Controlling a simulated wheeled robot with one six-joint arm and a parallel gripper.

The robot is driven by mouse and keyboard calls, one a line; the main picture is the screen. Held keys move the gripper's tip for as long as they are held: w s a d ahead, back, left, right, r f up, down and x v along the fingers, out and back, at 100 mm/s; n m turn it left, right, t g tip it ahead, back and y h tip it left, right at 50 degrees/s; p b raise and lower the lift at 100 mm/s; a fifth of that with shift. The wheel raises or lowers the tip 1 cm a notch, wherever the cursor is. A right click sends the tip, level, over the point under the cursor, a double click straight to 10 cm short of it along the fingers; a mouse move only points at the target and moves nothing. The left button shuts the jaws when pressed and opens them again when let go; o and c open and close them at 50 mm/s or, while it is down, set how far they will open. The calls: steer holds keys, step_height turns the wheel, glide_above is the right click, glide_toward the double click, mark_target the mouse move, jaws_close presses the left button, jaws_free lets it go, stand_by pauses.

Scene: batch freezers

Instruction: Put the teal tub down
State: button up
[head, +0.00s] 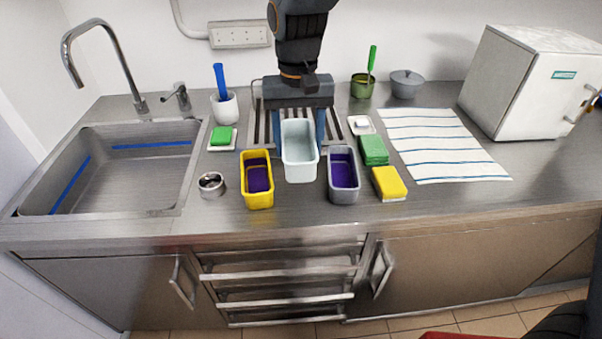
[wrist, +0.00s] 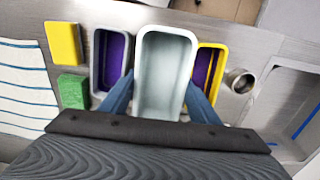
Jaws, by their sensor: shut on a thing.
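The pale teal tub (head: 299,168) is empty and upright between the two blue fingers of my gripper (head: 299,135), which is shut on it. In the wrist view the tub (wrist: 165,70) fills the space between the fingers (wrist: 161,88) and overlaps the edges of both neighbouring tubs, so it appears raised above them. A yellow tub (head: 245,190) with purple inside stands to its left in the head view, and a grey tub (head: 343,197) with purple inside stands to its right. The gap between tub base and counter is hard to judge.
A metal rack (head: 262,115) lies behind the tub. The striped cloth (head: 440,145) is bare. Clear counter runs along the front.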

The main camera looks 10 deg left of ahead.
step_height(320, 180, down, 9)
steer(key=shift+s+f+p, duration=0.1)
steer(key=shift+f+p, duration=0.05)
steer(key=shift+p, duration=1)
steer(key=shift+f, duration=0.1)
steer(key=o, duration=1.1)
step_height(320, 180, up, 12)
steer(key=b, duration=0.3)
steer(key=s+d+f+m, duration=0.1)
steer(key=s+d+f, duration=0.1)
steer(key=d, duration=0.7)
steer(key=s+d+f+t, duration=0.1)
steer(key=s+d+f, duration=0.2)
steer(key=d, duration=0.7)
steer(key=s+d+f+m, duration=0.1)
steer(key=s+d, duration=0.3)
steer(key=d, duration=0.5)
steer(key=shift+d+f+m, duration=0.15)
steer(key=shift+f+m, duration=0.15)
steer(key=shift+f, duration=0.55)
